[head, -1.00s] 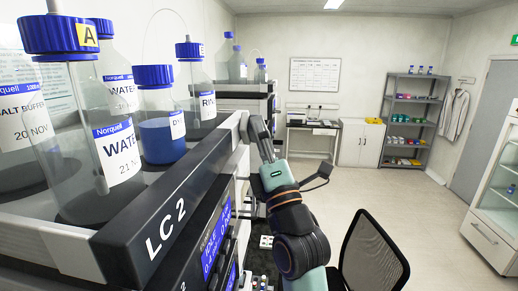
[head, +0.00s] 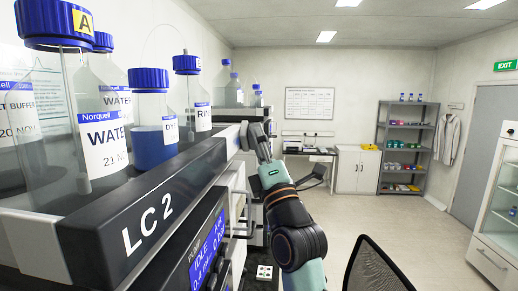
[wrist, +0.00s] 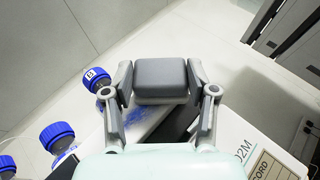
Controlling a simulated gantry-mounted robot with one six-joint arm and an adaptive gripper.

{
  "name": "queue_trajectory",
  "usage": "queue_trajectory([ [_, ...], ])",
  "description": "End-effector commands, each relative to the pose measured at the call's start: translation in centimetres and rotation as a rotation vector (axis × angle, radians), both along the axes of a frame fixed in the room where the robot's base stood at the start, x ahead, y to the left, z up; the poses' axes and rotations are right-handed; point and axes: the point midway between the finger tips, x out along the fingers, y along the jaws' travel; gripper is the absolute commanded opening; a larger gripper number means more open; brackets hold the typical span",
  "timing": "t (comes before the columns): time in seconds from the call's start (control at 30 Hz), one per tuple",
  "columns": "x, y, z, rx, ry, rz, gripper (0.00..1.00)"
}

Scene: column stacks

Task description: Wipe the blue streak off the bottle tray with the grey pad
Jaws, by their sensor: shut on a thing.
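My gripper (wrist: 162,85) is shut on the grey pad (wrist: 163,72), a rounded dark grey block held between both fingers in the wrist view. The blue streak (wrist: 148,122) is a smeared, speckled blue patch on the white tray surface, just below the pad in the picture and partly hidden by my gripper. I cannot tell whether the pad touches the surface. In the head view the white bottle tray (head: 28,245) tops the LC 2 unit, and my gripper (head: 250,135) is at its far right end; pad and streak cannot be made out there.
Blue-capped bottles stand on the tray, including a water bottle (head: 100,135) and a blue-filled bottle (head: 153,130). In the wrist view a bottle cap (wrist: 97,78) is close left of my gripper. A binder or booklet (wrist: 250,150) lies right. A chair (head: 375,268) stands on open floor.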

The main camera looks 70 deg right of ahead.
Motion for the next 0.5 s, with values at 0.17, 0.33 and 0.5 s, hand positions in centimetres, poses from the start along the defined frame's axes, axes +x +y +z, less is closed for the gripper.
queue_trajectory([
  [0.17, -0.1, 0.1, 0.0, -0.001, -0.001, 0.0, 0.23],
  [0.33, -0.4, 1.6, 0.1, -0.003, -0.001, 0.002, 0.23],
  [0.5, -0.8, 3.3, 0.0, -0.001, -0.002, 0.003, 0.23],
])
